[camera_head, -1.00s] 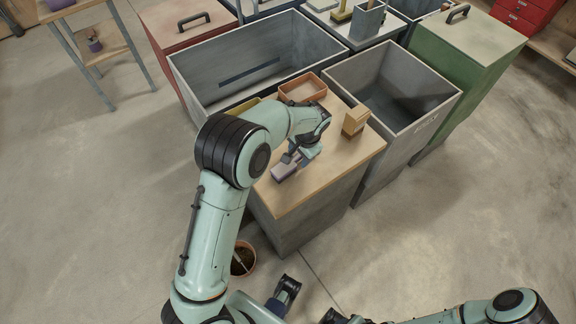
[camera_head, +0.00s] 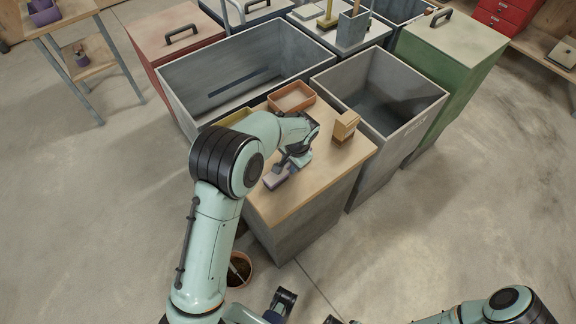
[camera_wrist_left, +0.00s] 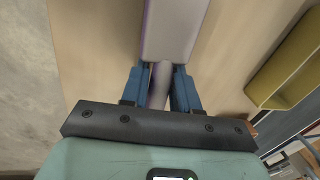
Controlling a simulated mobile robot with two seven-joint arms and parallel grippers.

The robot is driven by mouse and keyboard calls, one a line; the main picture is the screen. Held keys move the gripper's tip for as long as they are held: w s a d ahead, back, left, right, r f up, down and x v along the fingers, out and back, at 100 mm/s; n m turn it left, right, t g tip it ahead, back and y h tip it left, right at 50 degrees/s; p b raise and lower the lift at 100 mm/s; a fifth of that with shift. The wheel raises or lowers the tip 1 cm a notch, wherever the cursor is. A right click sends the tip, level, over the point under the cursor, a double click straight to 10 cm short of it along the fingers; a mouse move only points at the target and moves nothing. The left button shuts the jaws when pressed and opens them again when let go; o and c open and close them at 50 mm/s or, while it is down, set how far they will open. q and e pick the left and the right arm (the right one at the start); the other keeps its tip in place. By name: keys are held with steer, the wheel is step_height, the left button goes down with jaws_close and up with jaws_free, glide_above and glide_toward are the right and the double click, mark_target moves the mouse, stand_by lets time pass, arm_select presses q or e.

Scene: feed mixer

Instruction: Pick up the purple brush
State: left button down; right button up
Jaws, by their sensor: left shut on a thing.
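The purple brush (camera_head: 275,179) is at the left front part of the wooden tabletop (camera_head: 318,180) in the head view. In the left wrist view its pale, purple-edged block (camera_wrist_left: 170,28) lies beyond the fingers, and its handle (camera_wrist_left: 160,82) runs back between them. My left gripper (camera_head: 288,164) is shut on the handle, with a blue finger (camera_wrist_left: 133,87) on each side. I cannot tell whether the brush touches the tabletop. My right arm shows at the lower right of the head view, but its jaws cannot be made out.
An orange tray (camera_head: 292,97) and a tan box (camera_head: 346,126) stand on the same tabletop. A yellow tray shows partly behind my arm and in the left wrist view (camera_wrist_left: 290,66). Deep grey bins (camera_head: 380,95) stand behind and to the right. A pot (camera_head: 239,268) stands on the floor.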

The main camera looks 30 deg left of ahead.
arm_select(q)
step_height(320, 180, up, 20)
steer(key=p, duration=0.2)
steer(key=shift+f, duration=0.2)
steer(key=c, duration=1.6)
jaws_free()
steer(key=shift+c, duration=0.9)
steer(key=shift+f, duration=0.1)
